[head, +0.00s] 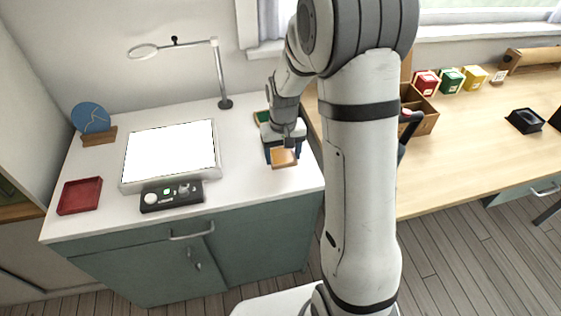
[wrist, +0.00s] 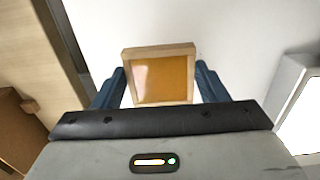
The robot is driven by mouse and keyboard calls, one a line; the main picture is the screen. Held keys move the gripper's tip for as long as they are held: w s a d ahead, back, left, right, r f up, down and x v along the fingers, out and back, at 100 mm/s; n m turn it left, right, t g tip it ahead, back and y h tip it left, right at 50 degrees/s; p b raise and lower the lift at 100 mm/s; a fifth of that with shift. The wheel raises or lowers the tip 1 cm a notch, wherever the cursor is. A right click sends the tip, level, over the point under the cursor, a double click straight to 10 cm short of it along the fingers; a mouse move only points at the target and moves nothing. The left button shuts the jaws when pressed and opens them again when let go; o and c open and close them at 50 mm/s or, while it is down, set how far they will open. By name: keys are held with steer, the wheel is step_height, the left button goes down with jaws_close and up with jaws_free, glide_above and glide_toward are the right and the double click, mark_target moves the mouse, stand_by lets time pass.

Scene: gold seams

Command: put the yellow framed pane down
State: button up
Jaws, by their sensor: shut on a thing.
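The yellow framed pane (wrist: 163,79) is an amber-yellow square in a light wooden frame. In the wrist view it sits between the two blue fingers of my gripper (wrist: 160,85), one at each side of the frame. In the head view the pane (head: 284,158) shows below my gripper (head: 284,148), over the right part of the white cabinet top (head: 240,180). My gripper is shut on the pane. I cannot tell whether the pane touches the surface.
A lit white panel (head: 170,150) lies left of my gripper, with a black control box (head: 171,196) before it. A green framed piece (head: 262,117) lies just behind my gripper. A red tray (head: 80,195) is at far left. The top's front right is clear.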

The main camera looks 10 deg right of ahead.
mark_target(282, 158)
steer(key=shift+s+a+f, duration=0.1)
steer(key=shift+s+f, duration=0.05)
steer(key=shift+f, duration=1.65)
steer(key=shift+f, duration=0.1)
steer(key=o, duration=1.1)
step_height(282, 158, up, 12)
steer(key=shift+f, duration=0.1)
steer(key=s+r+t, duration=0.1)
steer(key=s+r, duration=0.2)
steer(key=s, duration=0.7)
steer(key=s+r+t, duration=0.1)
steer(key=s+r, duration=0.3)
steer(key=s, duration=0.6)
steer(key=shift+s+r+t, duration=0.15)
steer(key=shift+r+t, duration=0.1)
steer(key=shift+t, duration=0.05)
